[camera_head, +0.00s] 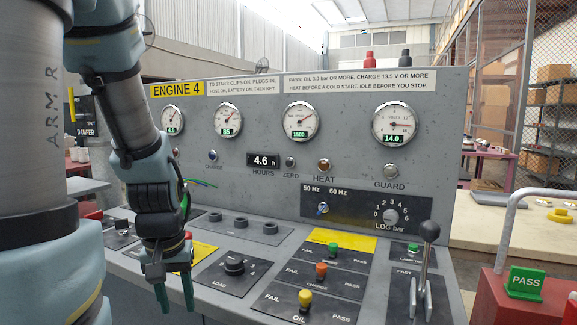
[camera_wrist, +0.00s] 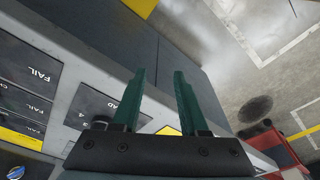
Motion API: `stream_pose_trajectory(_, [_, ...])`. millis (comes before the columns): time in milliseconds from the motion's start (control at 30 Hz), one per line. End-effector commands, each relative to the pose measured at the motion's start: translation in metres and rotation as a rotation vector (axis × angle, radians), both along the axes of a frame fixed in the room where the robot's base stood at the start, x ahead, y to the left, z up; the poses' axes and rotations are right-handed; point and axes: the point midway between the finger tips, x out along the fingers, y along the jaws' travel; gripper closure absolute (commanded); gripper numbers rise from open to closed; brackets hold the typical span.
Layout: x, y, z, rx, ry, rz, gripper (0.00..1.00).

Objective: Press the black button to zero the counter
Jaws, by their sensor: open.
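The small dark button (camera_head: 290,162) labelled ZERO sits just right of the counter. My gripper (camera_head: 176,298) hangs with its green fingers pointing down, in front of the sloping desk at lower left. It is well below and left of the button, and not touching it. The wrist view shows the two fingers (camera_wrist: 159,76) apart with nothing between them. The counter and button do not show in the wrist view.
Several gauges (camera_head: 301,121) line the panel top. The HEAT knob (camera_head: 324,165) is right of ZERO. The sloping desk holds a LOAD knob (camera_head: 234,264), coloured FAIL/PASS knobs (camera_head: 321,270) and a tall lever (camera_head: 428,262). A red box with a green PASS block (camera_head: 525,283) stands right.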

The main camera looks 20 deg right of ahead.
Motion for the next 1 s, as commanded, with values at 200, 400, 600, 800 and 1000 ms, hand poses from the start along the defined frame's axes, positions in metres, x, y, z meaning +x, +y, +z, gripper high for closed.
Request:
stream_pose_trajectory(200, [0.0,0.0,0.0,0.0,0.0,0.0,0.82])
stream_pose_trajectory(400, [0.0,0.0,0.0,0.0,0.0,0.0,1.0])
stream_pose_trajectory(600, [0.0,0.0,0.0,0.0,0.0,0.0,1.0])
stream_pose_trajectory(800, [0.0,0.0,0.0,0.0,0.0,0.0,1.0])
stream_pose_trajectory(1000, [0.0,0.0,0.0,0.0,0.0,0.0,1.0])
